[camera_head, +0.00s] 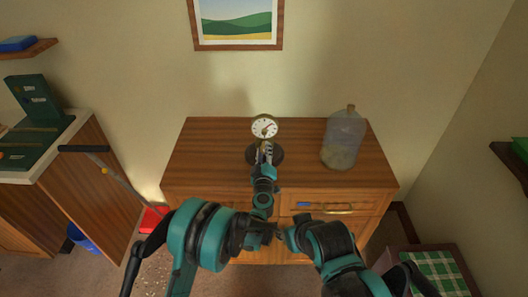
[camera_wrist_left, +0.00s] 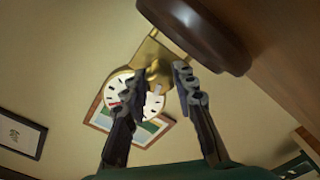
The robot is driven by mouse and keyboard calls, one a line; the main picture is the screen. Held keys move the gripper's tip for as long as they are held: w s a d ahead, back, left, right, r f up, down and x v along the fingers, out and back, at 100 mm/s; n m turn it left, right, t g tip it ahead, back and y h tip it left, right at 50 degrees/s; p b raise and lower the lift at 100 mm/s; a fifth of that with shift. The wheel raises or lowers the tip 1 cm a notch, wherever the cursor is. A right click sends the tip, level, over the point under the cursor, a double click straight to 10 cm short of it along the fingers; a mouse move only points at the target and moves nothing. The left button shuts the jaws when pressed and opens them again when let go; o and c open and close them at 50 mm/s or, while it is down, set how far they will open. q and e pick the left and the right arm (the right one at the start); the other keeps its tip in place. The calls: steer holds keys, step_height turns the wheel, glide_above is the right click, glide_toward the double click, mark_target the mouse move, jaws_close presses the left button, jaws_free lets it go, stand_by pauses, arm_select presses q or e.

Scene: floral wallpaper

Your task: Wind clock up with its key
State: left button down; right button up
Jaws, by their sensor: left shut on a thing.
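The clock (camera_head: 264,128) has a round white dial with dark marks and stands near the middle of the dresser on a dark round base (camera_head: 278,157). The left wrist view shows its dial (camera_wrist_left: 151,106) tilted, behind the fingers, with its brass body (camera_wrist_left: 150,53) and brown base (camera_wrist_left: 195,30) above. My left gripper (camera_head: 265,153) is in front of the clock, just below the dial. In the wrist view its fingers (camera_wrist_left: 160,88) are on either side of a small brass part, seemingly the key (camera_wrist_left: 158,72), and shut on it. The fingers partly hide it.
A large glass jar (camera_head: 343,138) stands right of the clock on the wooden dresser (camera_head: 210,145). A drawer front with a brass handle (camera_head: 330,212) is below. A white-topped counter (camera_head: 55,140) is at left, a green checked cloth (camera_head: 433,268) at lower right. The dresser top's left part is free.

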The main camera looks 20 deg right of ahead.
arm_select(q)
steer(key=shift+m, duration=0.5)
steer(key=c, duration=1.2)
jaws_free()
steer(key=shift+s, duration=0.15)
steer(key=v, duration=1.2)
